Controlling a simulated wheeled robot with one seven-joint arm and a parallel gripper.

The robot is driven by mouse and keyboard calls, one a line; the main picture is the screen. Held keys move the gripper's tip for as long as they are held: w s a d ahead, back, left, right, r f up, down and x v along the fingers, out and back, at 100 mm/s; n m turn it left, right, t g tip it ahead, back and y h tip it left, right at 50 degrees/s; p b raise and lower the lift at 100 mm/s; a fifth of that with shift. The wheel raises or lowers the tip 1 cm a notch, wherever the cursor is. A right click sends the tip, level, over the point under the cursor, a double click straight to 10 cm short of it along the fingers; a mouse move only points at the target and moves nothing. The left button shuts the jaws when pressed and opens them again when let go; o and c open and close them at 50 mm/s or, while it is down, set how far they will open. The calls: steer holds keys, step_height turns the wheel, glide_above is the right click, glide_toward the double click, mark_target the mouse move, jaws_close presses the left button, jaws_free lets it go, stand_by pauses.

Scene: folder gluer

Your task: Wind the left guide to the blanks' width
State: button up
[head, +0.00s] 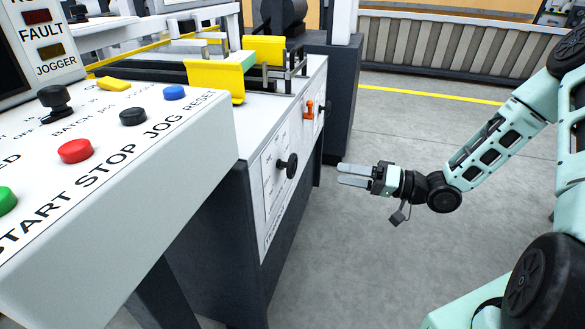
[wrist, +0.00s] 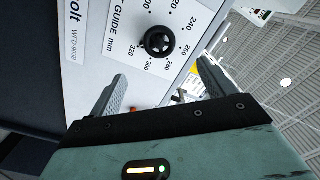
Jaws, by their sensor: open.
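A black round knob (head: 287,166) sticks out of a white dial plate on the machine's side in the head view. In the wrist view the same kind of knob (wrist: 158,41) sits on a plate (wrist: 128,38) with millimetre numbers and lettering ending in "T GUIDE mm"; the first letters are cut off. My gripper (head: 341,174) is open and empty, to the right of the knob and apart from it. In the wrist view its fingers (wrist: 164,74) are spread, with the knob beyond them. Yellow guide parts (head: 222,77) stand on top of the machine. I cannot make out the blanks.
An orange lever (head: 309,110) and another black knob (head: 323,108) are farther along the machine's side. A control panel (head: 110,150) with coloured buttons juts out at the left. Grey floor (head: 400,260) around my gripper is clear.

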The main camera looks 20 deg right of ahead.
mark_target(295, 166)
steer(key=b+x, duration=0.1)
steer(key=x, duration=1.3)
steer(key=shift+f+b, duration=0.1)
steer(key=shift+b, duration=0.2)
steer(key=c, duration=1)
